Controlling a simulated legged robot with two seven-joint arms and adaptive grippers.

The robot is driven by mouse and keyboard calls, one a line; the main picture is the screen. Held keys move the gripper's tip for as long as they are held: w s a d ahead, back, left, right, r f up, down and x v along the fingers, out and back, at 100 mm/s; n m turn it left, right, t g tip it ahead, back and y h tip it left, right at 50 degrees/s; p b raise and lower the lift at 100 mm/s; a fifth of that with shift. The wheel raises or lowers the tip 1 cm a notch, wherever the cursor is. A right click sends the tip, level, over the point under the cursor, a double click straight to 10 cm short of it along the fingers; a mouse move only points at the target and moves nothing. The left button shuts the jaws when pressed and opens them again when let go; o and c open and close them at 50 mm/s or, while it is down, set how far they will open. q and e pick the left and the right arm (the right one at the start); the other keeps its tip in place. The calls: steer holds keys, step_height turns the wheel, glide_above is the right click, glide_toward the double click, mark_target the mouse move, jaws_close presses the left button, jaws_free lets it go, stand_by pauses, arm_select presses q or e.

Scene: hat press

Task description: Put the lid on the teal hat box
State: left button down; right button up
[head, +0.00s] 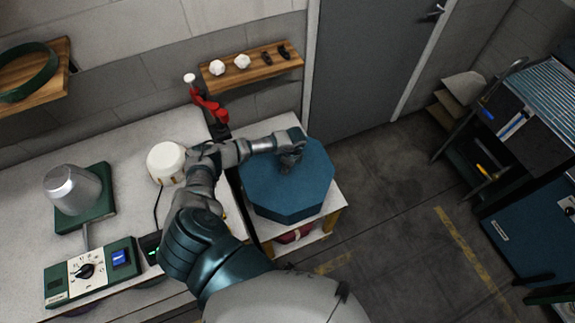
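The teal hat box (287,212) is octagonal and stands on a small white-topped stand beside the long workbench. A flat teal lid (308,179) covers its top, and no open gap shows, though I cannot make out whether it is fully seated. My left arm bends in from the bottom and reaches right over the box. My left gripper (290,160) is at the far part of the lid, pointing down at it. Its fingers are small and dark, and I cannot tell whether they are closed on anything. My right gripper is out of view.
The workbench (130,145) holds a silver hat form (72,187), a control box (92,270) and a white round item (166,162). A red clamp-like tool (207,105) stands behind. A shelf (250,70) hangs above. Floor right of the stand is clear up to a rack (530,110).

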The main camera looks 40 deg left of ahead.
arm_select(q)
steer(key=shift+f, duration=0.25)
steer(key=shift+d+r, duration=0.15)
steer(key=shift+d, duration=0.1)
steer(key=shift+f, duration=0.2)
steer(key=shift+a, duration=0.1)
steer(key=c, duration=0.7)
jaws_free()
steer(key=r, duration=0.4)
steer(key=d+r, duration=0.1)
steer(key=r, duration=0.6)
steer(key=shift+w+d+r, duration=0.25)
steer(key=shift+w+r, duration=0.05)
steer(key=shift+r, duration=0.05)
